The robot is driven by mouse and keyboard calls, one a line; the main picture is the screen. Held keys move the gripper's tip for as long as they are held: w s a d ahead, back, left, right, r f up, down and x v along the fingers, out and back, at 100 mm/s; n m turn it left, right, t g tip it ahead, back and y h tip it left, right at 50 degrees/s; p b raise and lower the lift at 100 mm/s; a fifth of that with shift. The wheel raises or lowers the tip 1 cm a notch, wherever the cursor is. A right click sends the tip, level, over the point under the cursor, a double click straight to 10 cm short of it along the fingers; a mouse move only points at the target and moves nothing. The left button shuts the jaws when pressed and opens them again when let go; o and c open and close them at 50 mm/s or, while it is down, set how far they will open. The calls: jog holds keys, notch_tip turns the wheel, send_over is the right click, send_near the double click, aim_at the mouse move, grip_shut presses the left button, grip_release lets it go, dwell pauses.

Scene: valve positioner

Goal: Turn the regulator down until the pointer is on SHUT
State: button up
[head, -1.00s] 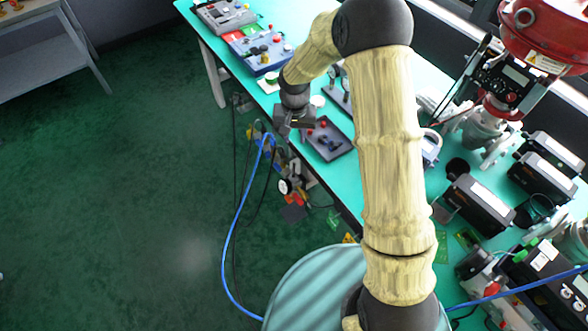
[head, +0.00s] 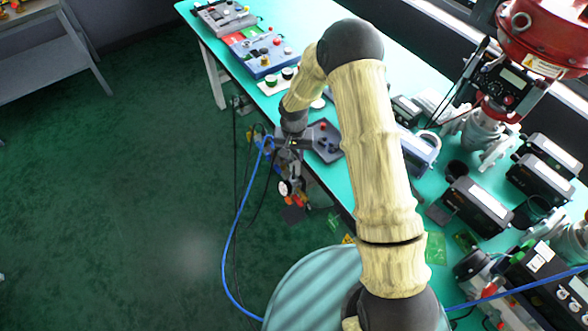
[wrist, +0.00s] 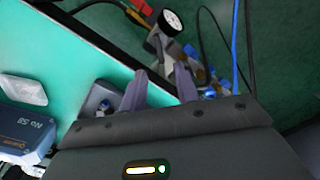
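A round dial with a white face (head: 285,188) is on a cluster of metal fittings below the front edge of the table. It also shows at the top of the wrist view (wrist: 172,22). I cannot read a SHUT mark or a pointer, and I cannot tell which part is the regulator. My gripper (head: 291,150) points down over the table's front edge, above the fittings. In the wrist view its two purple-grey fingers (wrist: 162,80) stand apart with nothing held. Blue and brass-coloured fittings (wrist: 205,85) show beyond and beside the right finger.
The green table (head: 305,84) runs along my right side, its front edge close to my gripper. A dark tray (head: 326,150) lies near that edge, partly behind my arm. A blue hose (head: 228,258) and black cables hang to the floor. The floor on the left is clear.

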aim_at(294, 170)
notch_tip(294, 170, down, 10)
jog(key=shift+r+p, duration=0.25)
jog(key=shift+p, duration=0.3)
grip_shut()
